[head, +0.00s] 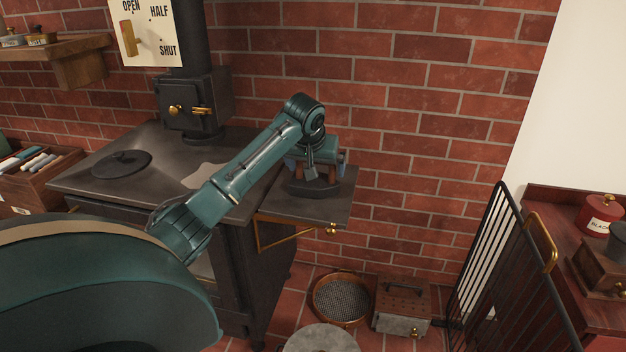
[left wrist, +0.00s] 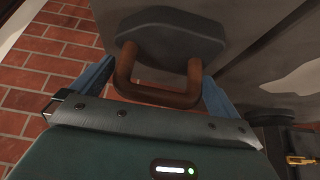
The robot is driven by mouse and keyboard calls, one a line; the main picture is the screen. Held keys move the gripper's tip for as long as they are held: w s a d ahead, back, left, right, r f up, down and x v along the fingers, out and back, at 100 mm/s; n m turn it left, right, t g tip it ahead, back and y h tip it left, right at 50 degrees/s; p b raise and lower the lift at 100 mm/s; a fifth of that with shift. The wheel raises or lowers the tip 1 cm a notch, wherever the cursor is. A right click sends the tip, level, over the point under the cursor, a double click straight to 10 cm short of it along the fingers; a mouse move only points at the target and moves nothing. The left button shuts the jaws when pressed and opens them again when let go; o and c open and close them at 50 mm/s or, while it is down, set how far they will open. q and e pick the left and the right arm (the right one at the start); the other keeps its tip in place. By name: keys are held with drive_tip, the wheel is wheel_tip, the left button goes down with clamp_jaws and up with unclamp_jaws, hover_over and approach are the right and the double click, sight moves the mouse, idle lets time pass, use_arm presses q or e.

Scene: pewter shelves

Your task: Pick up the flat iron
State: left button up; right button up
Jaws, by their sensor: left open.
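The flat iron (head: 313,187) has a dark metal body and a brown handle. It stands on the dark side shelf (head: 335,209) at the right of the stove. My left gripper (head: 317,167) is over the iron, open, and hides part of it. In the left wrist view the iron's body (left wrist: 170,30) is at the top, with its U-shaped handle (left wrist: 158,97) towards me. The blue fingers of the left gripper (left wrist: 157,82) are apart, one on each side of the handle, with visible gaps. My right gripper is not in view.
The black stove (head: 130,190) with its flue pipe stands left of the shelf. The brick wall (head: 420,130) is close behind. A black metal gate (head: 490,260) stands at the right.

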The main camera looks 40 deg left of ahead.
use_arm(q)
drive_tip(key=shift+c, duration=0.2)
drive_tip(key=c, duration=1.7)
drive_tip(key=shift+w+a+r, duration=0.1)
drive_tip(key=shift+a+r, duration=0.05)
drive_tip(key=shift+r, duration=0.05)
drive_tip(key=shift+c, duration=0.3)
drive_tip(key=shift+r, duration=0.1)
